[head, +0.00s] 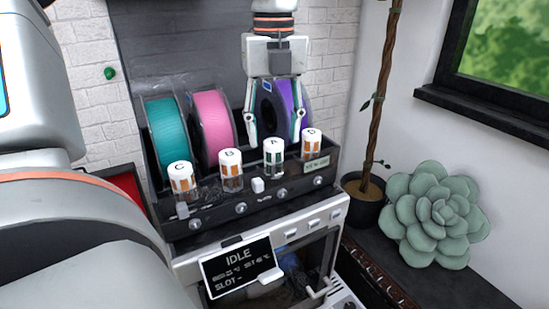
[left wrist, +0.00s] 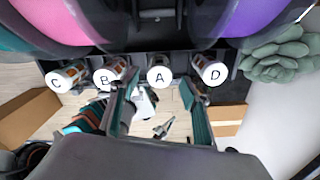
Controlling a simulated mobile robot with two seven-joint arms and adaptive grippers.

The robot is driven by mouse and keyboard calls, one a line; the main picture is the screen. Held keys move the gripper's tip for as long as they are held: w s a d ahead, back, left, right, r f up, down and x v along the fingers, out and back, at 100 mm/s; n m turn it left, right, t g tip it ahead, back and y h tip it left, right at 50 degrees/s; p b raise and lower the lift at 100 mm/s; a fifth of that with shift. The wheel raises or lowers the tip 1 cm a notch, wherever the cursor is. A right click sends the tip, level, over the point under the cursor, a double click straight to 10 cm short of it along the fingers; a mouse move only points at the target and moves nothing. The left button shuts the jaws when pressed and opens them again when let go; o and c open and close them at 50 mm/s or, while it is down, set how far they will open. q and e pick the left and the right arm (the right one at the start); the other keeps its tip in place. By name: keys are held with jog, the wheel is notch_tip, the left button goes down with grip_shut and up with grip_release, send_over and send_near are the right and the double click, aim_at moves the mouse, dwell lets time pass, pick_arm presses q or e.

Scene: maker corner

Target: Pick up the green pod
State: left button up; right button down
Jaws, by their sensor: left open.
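The pod marked A (head: 273,155) has a white cap and dark green in its clear body, unlike the orange-filled pods beside it. It stands upright in the front row of the dark rack. My left gripper (head: 274,134) reaches down from above with its fingers spread, one to each side of pod A and apart from it. In the left wrist view the cap of pod A (left wrist: 160,75) lies between the two open fingers (left wrist: 159,84). Nothing is held. My right gripper is out of view.
Orange-filled pods C (head: 181,178), B (head: 231,170) and D (head: 312,145) stand close beside pod A. Teal (head: 170,128), pink (head: 211,125) and purple (head: 290,105) spools rise behind. A machine display (head: 240,267) reads IDLE below. A succulent (head: 435,215) sits at right.

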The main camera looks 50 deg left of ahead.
aim_at(274, 142)
pick_arm(q)
jog(key=shift+f, duration=1.95)
jog(key=c, duration=1.2)
jog(key=shift+r, duration=0.1)
